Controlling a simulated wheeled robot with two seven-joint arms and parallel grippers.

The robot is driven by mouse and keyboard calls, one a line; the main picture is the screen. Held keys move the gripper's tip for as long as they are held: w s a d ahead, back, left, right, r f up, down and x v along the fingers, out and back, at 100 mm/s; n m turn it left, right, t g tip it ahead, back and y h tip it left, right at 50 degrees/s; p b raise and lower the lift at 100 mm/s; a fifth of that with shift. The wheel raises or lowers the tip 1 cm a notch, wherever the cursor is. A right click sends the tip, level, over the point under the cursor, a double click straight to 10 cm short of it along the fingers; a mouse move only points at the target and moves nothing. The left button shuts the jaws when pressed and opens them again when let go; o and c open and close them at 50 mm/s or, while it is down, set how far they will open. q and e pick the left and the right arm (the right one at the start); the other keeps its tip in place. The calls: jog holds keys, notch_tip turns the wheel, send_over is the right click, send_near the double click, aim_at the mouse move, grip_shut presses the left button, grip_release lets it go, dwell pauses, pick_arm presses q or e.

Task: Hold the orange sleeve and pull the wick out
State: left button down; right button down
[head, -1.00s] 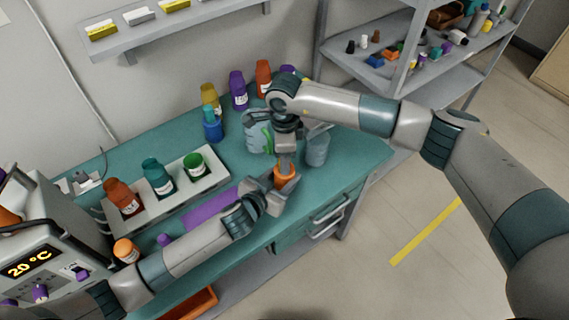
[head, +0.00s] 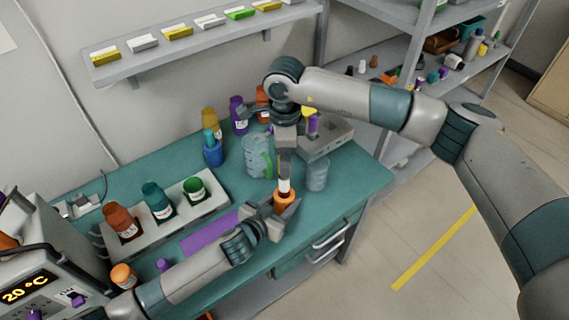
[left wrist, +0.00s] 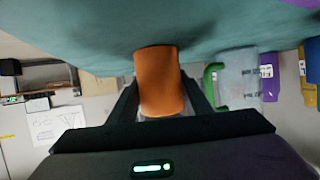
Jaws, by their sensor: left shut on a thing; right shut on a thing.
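The orange sleeve (head: 284,198) stands roughly upright above the front part of the teal bench. My left gripper (head: 283,208) is shut on it from the lower left. In the left wrist view the sleeve (left wrist: 160,82) sits between the two dark fingers. A white piece of the wick (head: 284,186) shows above the sleeve's top. My right gripper (head: 285,171) points down from above and is shut on the wick's upper part, which its fingers hide. I cannot tell how much wick is still inside the sleeve.
Clear beakers (head: 257,158) and (head: 317,176) stand just behind and to the right. A white rack (head: 200,206) with several bottles is at left. A purple mat (head: 210,233) lies at left of the sleeve.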

pick_arm(q)
jog(key=c, duration=0.9)
grip_release()
jog(key=v, duration=1.2)
jog(key=shift+f, duration=0.1)
